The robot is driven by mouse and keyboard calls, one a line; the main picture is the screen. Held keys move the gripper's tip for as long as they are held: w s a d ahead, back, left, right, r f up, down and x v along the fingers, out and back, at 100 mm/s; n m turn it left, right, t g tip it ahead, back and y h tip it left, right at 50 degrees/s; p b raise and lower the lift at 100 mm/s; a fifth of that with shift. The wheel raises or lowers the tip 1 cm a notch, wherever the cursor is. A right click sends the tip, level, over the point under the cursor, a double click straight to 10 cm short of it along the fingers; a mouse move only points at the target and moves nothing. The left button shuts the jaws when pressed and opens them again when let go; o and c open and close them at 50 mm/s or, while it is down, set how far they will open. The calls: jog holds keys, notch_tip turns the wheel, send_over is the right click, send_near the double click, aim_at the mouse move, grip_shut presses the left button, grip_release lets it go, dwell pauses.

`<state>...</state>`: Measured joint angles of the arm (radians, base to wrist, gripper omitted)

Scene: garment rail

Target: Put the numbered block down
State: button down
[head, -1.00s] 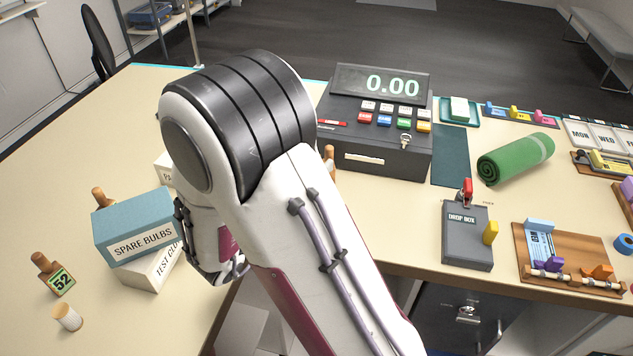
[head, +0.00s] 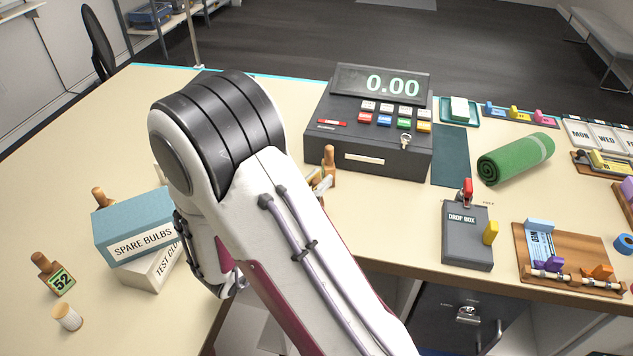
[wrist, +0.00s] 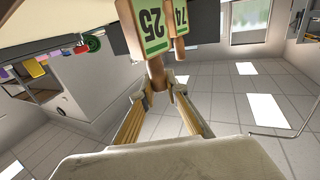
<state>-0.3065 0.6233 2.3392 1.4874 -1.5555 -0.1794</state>
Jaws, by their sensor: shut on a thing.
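In the wrist view my gripper (wrist: 158,92) is shut on the brown neck of a wooden numbered block (wrist: 150,30). The block's green label reads 25 in that picture, but the room there looks inverted, so the true reading is unclear. A second green-labelled block (wrist: 181,22), marked 74, is close beside or behind it. In the head view my arm hides the held block and most of my gripper (head: 232,284), left of the arm's forearm. A wooden block marked 52 (head: 58,280) stands on the counter at the left. I cannot tell whether the held block touches anything.
A blue SPARE BULBS box (head: 135,228) sits on a white box (head: 152,268), left of my arm. A wooden piece (head: 101,197) shows behind them, another (head: 329,160) before the till (head: 370,140). A small ribbed cylinder (head: 68,317) stands near the left front. The far-left counter is clear.

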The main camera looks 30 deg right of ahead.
jog(key=shift+f, duration=0.15)
jog(key=c, duration=2)
grip_release()
jog(key=shift+a+r, duration=0.1)
jog(key=shift+r, duration=0.1)
jog(key=shift+v, duration=5.95)
jog(key=shift+f, duration=0.1)
